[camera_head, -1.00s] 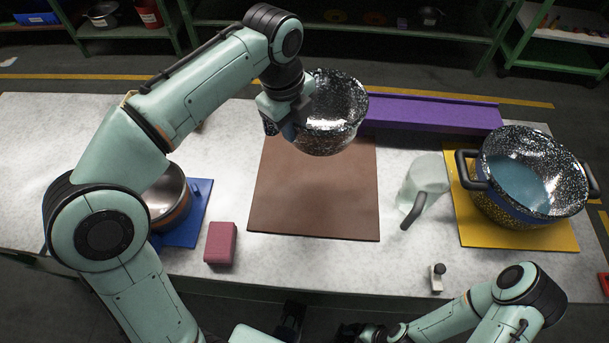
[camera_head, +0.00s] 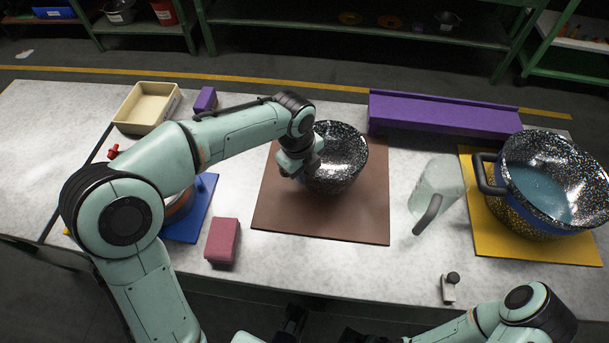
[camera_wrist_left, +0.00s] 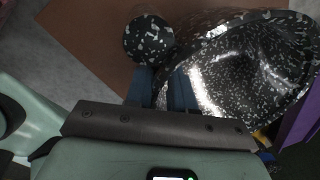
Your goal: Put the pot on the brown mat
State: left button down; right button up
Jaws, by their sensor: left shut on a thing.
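A black pot with white speckles (camera_head: 338,155) is over the far part of the brown mat (camera_head: 330,222), upright. I cannot tell whether its base touches the mat. My left gripper (camera_head: 304,172) is at the pot's left side and shut on it. In the left wrist view, the blue fingers (camera_wrist_left: 162,90) are between the pot's shiny bowl (camera_wrist_left: 240,75) and a round speckled knob (camera_wrist_left: 148,38), with the mat (camera_wrist_left: 85,35) behind. The pot's grasped part is mostly hidden by the fingers. My right gripper (camera_head: 352,334) is at the bottom edge, too dark to read.
A large speckled pot (camera_head: 545,190) stands on a yellow mat (camera_head: 490,232) at right. A clear jug (camera_head: 436,185) stands between the mats. A purple block (camera_head: 440,115) lies behind. At left are a blue mat (camera_head: 192,228), a pink block (camera_head: 222,241) and a cream tray (camera_head: 147,105).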

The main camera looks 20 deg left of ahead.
pick_arm(q)
jog(key=shift+f, duration=1.05)
jog(key=shift+f, duration=0.2)
jog(key=c, duration=1)
grip_release()
jog(key=shift+r, duration=0.1)
jog(key=r, duration=0.4)
jog(key=s+r+p, duration=0.1)
jog(key=r, duration=0.3)
jog(key=r+p, duration=0.1)
jog(key=r, duration=0.3)
jog(key=shift+s+a, duration=0.25)
jog(key=shift+a, duration=0.15)
